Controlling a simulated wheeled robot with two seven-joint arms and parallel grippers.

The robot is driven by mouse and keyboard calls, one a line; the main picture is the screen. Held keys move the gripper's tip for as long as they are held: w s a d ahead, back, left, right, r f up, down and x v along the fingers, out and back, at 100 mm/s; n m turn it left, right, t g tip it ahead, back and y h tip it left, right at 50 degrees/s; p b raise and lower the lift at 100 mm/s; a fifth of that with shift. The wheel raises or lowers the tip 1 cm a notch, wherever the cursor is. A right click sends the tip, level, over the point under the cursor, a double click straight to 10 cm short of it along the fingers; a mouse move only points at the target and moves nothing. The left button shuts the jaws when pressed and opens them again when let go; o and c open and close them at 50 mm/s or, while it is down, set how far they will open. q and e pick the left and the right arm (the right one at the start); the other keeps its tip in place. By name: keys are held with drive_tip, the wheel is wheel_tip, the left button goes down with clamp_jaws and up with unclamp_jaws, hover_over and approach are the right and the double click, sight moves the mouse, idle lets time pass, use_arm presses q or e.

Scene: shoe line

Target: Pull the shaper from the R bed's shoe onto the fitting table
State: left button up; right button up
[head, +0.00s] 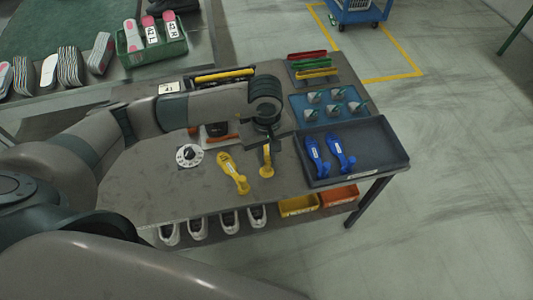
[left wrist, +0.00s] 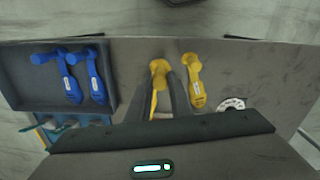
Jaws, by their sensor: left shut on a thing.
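My left gripper (head: 266,146) points down over the fitting table (head: 165,199) and is shut on a yellow shaper (head: 266,169). In the left wrist view the held shaper (left wrist: 158,70) shows between the two dark fingers (left wrist: 161,88). It stands about upright at or just above the tabletop; I cannot tell if it touches. A second yellow shaper (head: 232,173) lies on the table just left of it, and also shows in the left wrist view (left wrist: 193,82). A bed (head: 215,136) with a dark item is partly hidden behind my forearm. My right gripper is not in view.
A dark tray (head: 385,160) with two blue shapers (head: 317,157) is on the right. Behind it are a blue tray (head: 356,106) of grey parts and colored strips (head: 312,65). A white dial (head: 189,155) lies left. The front left tabletop is clear.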

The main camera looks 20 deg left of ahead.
sight(266, 169)
use_arm(q)
drive_tip(key=shift+f+b, duration=0.7)
drive_tip(key=shift+f, duration=1.1)
drive_tip(key=shift+f+b, duration=0.55)
drive_tip(key=shift+f, duration=1.25)
drive_tip(key=o, duration=1)
drive_tip(key=shift+c, duration=0.2)
drive_tip(key=shift+r, duration=0.1)
